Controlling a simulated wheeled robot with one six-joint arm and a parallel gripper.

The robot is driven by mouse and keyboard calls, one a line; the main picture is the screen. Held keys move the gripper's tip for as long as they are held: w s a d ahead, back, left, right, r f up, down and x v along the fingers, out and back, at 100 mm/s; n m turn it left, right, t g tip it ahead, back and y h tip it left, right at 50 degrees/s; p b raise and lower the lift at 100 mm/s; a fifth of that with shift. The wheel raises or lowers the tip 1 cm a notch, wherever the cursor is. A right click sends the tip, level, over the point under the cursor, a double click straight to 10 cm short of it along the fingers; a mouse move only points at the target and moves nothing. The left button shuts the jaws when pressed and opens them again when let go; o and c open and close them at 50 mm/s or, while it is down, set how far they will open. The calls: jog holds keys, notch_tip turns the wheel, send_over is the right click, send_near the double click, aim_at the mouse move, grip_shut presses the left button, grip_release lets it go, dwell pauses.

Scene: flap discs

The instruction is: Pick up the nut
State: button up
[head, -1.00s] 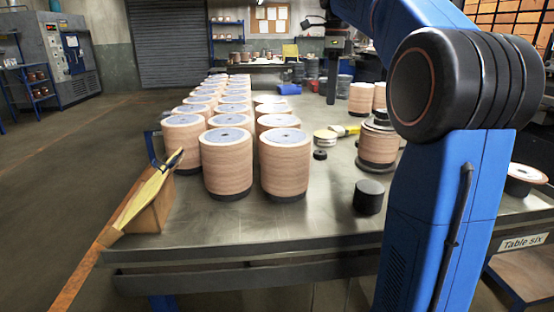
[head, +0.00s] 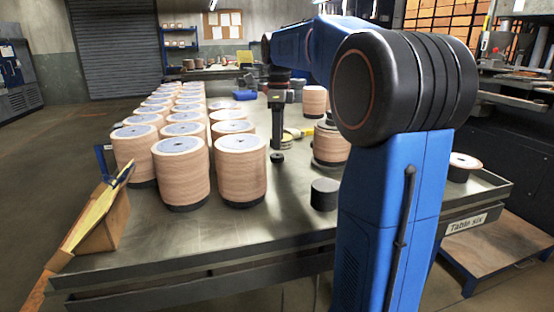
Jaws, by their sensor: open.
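The nut (head: 277,158) looks like a small, low dark ring lying on the metal table (head: 240,235), right of the front flap-disc stacks. My gripper (head: 278,145) points straight down and appears right over or just behind the nut in the head view. Its jaws are open. The fingers are small and dark here, so the gap to the nut and any contact cannot be told.
Tall flap-disc stacks (head: 182,172) stand in rows on the left. A black cylinder (head: 324,194) stands nearer the front, and another stack (head: 331,145) stands partly behind my arm. A yellow-handled item (head: 299,132) lies behind. A cardboard box (head: 104,222) sits at the left edge.

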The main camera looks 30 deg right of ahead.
aim_at(277, 158)
jog(key=shift+w+a+f, duration=0.1)
jog(key=shift+f, duration=2.6)
jog(key=c, duration=1.1)
